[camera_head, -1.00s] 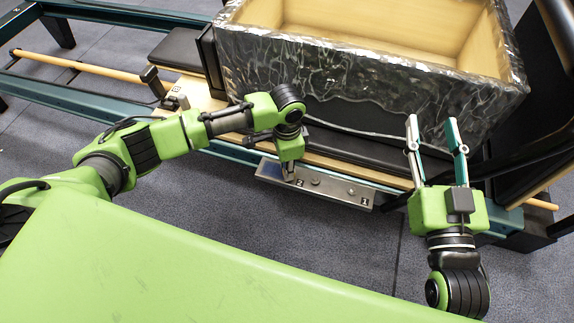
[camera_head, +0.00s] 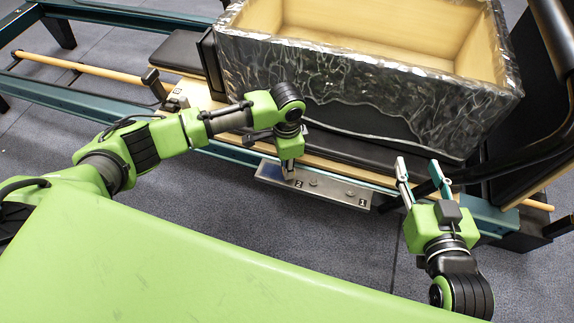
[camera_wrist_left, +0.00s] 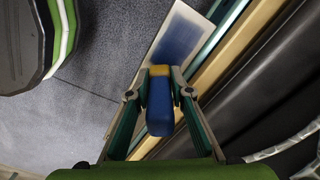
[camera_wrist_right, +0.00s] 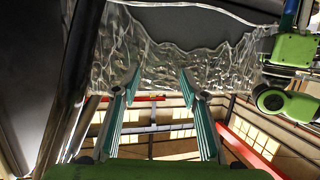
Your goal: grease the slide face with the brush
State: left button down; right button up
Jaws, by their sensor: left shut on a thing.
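The slide face is a long grey metal plate (camera_head: 330,193) with bolts and small dark marks, along the near side of the frame rail; it also shows in the left wrist view (camera_wrist_left: 178,22), with a blue patch that I cannot identify as grease or reflection. My left gripper (camera_head: 289,172) points down at the plate's left part. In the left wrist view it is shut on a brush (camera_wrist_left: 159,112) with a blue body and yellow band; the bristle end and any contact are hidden. My right gripper (camera_head: 418,166) is open and empty, right of the plate.
A large open box (camera_head: 370,80) wrapped in shiny film sits on the reformer behind the plate. A teal rail (camera_head: 75,100) and a wooden bar (camera_head: 85,69) run left. Dark curved bars stand at right. Grey floor (camera_head: 345,240) lies clear in front.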

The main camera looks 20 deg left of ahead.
pick_arm(q)
jog(key=shift+r+p, duration=0.4)
jog(key=shift+p, duration=0.1)
jog(key=shift+r+p, duration=0.25)
jog(key=shift+p, duration=0.05)
jog(key=shift+r, duration=0.2)
jog(key=shift+r+p, duration=0.5)
jog(key=shift+p, duration=0.45)
jog(key=shift+r+p, duration=0.55)
jog(key=shift+p, duration=0.15)
jog(key=shift+r, duration=0.15)
pick_arm(e)
jog(key=s+d+f+g+h, duration=0.1)
jog(key=s+d+f+g, duration=0.2)
jog(key=s+f+g, duration=0.45)
jog(key=s+d+f+g+h, duration=0.2)
jog(key=s+d+f+g, duration=0.25)
jog(key=s, duration=0.55)
pick_arm(q)
jog(key=shift+r+p, duration=0.6)
jog(key=shift+p, duration=0.35)
jog(key=shift+r+p, duration=0.45)
jog(key=shift+p, duration=0.2)
pick_arm(e)
jog(key=x, duration=0.6)
jog(key=shift+a+f+m+t, duration=0.3)
jog(key=shift+a+m+t, duration=0.1)
jog(key=shift+a, duration=0.05)
